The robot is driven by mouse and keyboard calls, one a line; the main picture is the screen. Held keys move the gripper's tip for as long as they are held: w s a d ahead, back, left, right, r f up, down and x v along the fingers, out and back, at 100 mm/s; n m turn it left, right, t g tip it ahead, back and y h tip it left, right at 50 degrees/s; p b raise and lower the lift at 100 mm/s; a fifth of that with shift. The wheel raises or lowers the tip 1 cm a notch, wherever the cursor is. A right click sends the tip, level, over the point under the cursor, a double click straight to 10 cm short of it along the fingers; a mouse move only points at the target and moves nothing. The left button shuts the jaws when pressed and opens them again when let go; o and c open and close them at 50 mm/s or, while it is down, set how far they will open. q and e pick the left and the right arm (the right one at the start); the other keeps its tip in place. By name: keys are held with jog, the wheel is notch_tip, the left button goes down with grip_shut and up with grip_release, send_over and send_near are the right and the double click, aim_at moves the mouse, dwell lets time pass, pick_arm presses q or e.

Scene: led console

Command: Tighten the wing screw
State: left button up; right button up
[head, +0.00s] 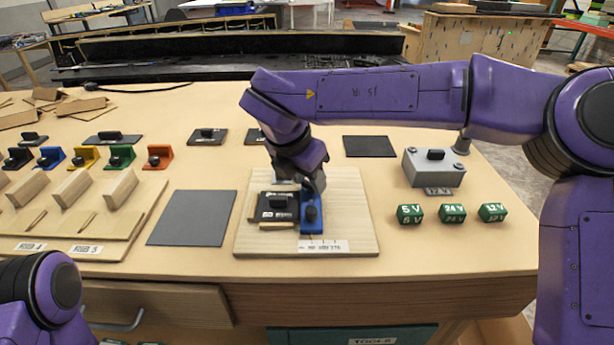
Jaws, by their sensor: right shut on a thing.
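A blue bracket (312,227) with a dark wing screw (311,213) stands on a light wooden board (355,215) in the middle of the table. A black module (272,206) sits on the board just left of the bracket. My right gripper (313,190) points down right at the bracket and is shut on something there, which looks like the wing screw. The fingertips and the exact contact are small and partly hidden by the gripper itself. My left gripper is out of view; only part of my left arm shows at the lower left.
A dark grey mat (192,218) lies left of the board. Several coloured brackets, including an orange one (160,157), stand at the left behind a slotted wooden rack (122,188). Green blocks (452,213) and a grey box (434,169) are at the right. The table's front edge is close.

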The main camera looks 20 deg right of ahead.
jog(key=o, duration=1.1)
jog(key=shift+w+r, duration=0.15)
jog(key=shift+r, duration=0.1)
jog(key=shift+f, duration=0.1)
jog(key=v, duration=1)
jog(key=shift+a+r, duration=0.1)
jog(key=shift+r, duration=0.1)
